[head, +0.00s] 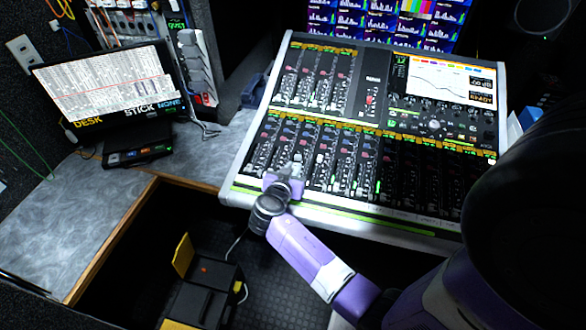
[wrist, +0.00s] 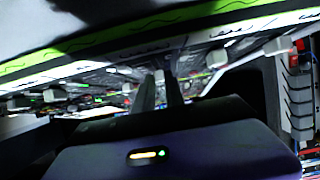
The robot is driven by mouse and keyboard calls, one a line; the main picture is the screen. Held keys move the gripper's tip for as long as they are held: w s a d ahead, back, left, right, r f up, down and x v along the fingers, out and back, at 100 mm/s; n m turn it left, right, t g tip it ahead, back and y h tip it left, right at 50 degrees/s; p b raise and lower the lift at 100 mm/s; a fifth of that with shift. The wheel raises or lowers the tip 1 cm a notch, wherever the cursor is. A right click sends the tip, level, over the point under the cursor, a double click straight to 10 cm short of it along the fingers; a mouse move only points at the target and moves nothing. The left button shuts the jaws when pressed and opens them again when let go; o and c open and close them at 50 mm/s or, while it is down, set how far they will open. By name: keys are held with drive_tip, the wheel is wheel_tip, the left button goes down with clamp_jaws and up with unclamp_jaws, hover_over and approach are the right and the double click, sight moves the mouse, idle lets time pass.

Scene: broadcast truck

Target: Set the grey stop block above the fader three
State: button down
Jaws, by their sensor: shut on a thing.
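The mixing console (head: 228,198) fills the middle of the head view, with several columns of faders. My gripper (head: 296,168) is over the lower left fader bank, near the console's front edge. It is shut on a small light grey piece, which I take to be the grey stop block (head: 298,157). In the wrist view, my two dark fingers (wrist: 160,80) are close together, pointing into the fader rows. The held piece is barely visible there. Several grey fader caps (wrist: 215,58) show near the fingers. I cannot tell which one is fader three.
A monitor (head: 105,85) with lines of text and a small black box (head: 138,154) stand on the grey desk (head: 105,200) at left. A meter screen (head: 395,15) is behind the console. A black case with yellow parts (head: 205,290) is below.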

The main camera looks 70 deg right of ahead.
idle(0.3)
drive_tip(key=shift+d+f+b, duration=0.1)
drive_tip(key=shift+d+b, duration=0.4)
drive_tip(key=shift+b, duration=0.35)
drive_tip(key=shift+d+r, duration=0.2)
drive_tip(key=c, duration=1.4)
unclamp_jaws()
drive_tip(key=shift+b+v, duration=0.75)
drive_tip(key=shift+v, duration=3.2)
